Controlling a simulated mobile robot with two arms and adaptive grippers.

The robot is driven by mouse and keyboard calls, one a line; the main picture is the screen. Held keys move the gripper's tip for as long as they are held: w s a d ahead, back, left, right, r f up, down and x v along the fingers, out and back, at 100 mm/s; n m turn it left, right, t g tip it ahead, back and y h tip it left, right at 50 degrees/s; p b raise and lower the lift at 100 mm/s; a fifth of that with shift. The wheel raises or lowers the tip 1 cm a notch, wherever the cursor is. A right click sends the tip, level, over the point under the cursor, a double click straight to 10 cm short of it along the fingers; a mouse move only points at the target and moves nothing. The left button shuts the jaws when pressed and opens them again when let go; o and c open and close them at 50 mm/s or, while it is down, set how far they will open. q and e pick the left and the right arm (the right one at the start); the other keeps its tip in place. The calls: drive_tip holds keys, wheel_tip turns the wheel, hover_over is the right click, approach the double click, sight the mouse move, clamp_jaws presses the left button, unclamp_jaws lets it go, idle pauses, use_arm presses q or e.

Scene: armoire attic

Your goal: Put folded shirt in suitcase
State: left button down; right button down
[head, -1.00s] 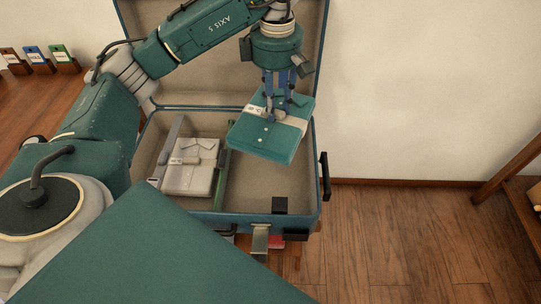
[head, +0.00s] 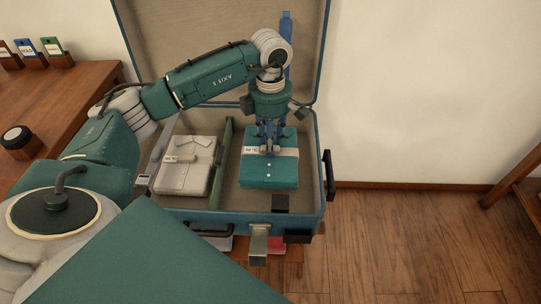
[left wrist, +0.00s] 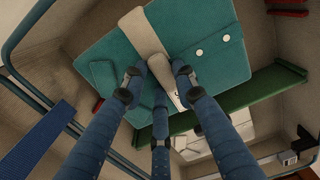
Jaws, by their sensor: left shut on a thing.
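The folded teal shirt (head: 270,178) has a pale band around it and white buttons. My left gripper (head: 269,148), with blue fingers, is shut on it from above. The shirt lies level within the right compartment of the open suitcase (head: 319,165); I cannot tell whether it touches the bottom. In the left wrist view the fingers (left wrist: 158,78) meet at the pale band of the teal shirt (left wrist: 207,50). A green divider (head: 222,150) stands left of the shirt. My right gripper is not in view.
A folded pale shirt (head: 184,178) lies in the left compartment. A small black block (head: 281,202) is at the suitcase's front, close to the teal shirt. A wooden desk (head: 75,92) stands at left. The floor (head: 390,240) to the right is clear.

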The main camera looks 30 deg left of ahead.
use_arm(q)
wheel_tip(320, 180, down, 5)
drive_tip(key=shift+r+b, duration=0.15)
drive_tip(key=shift+b, duration=0.3)
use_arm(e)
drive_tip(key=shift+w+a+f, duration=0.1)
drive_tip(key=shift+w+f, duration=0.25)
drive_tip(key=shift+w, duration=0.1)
use_arm(q)
drive_tip(key=shift+f, duration=0.2)
drive_tip(key=c, duration=1.4)
unclamp_jaws()
drive_tip(key=shift+o, duration=0.2)
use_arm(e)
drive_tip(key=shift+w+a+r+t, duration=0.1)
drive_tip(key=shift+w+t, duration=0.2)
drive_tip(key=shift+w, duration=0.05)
use_arm(q)
drive_tip(key=shift+r, duration=0.1)
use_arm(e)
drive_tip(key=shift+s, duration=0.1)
